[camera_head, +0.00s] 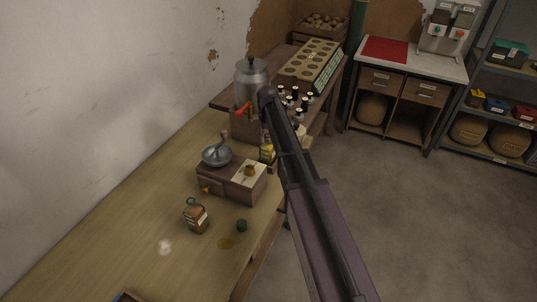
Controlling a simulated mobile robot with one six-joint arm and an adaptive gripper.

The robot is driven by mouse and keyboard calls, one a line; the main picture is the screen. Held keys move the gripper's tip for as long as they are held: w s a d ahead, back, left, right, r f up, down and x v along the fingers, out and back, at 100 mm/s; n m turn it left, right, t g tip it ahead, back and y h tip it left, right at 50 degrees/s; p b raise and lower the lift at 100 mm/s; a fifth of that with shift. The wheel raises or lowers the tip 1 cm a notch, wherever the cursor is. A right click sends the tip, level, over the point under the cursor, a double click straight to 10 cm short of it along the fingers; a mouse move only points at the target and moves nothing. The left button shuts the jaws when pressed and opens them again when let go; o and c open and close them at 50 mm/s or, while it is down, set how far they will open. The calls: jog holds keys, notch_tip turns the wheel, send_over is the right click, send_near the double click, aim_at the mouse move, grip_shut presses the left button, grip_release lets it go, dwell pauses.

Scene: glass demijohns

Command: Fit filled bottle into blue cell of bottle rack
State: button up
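A pale wooden rack (321,47) with rows of round holes stands on the darker bench at the back; I take it for the bottle rack. Its right side has a row of green marks. I cannot make out a blue cell. Several small dark bottles (305,103) with white tops stand in front of it. A bottle with yellow contents (267,151) stands on the near bench, partly behind my arm. I cannot tell which bottle is the filled one. My arm reaches up to a dark joint beside the metal urn; my gripper is not visible.
The metal urn (251,76) with a red tap stands left of the small bottles. A wooden box (229,187) bears a metal bowl (216,155).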

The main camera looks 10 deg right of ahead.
grip_shut()
jog(key=shift+r, duration=0.1)
jog(key=shift+r+p, duration=1.75)
jog(key=shift+p, duration=0.1)
jog(key=s+d, duration=0.2)
jog(key=s, duration=0.5)
jog(key=s+d+r+p, duration=0.1)
jog(key=s+d, duration=0.2)
jog(key=s, duration=0.5)
jog(key=shift+r, duration=0.15)
jog(key=shift+s, duration=0.1)
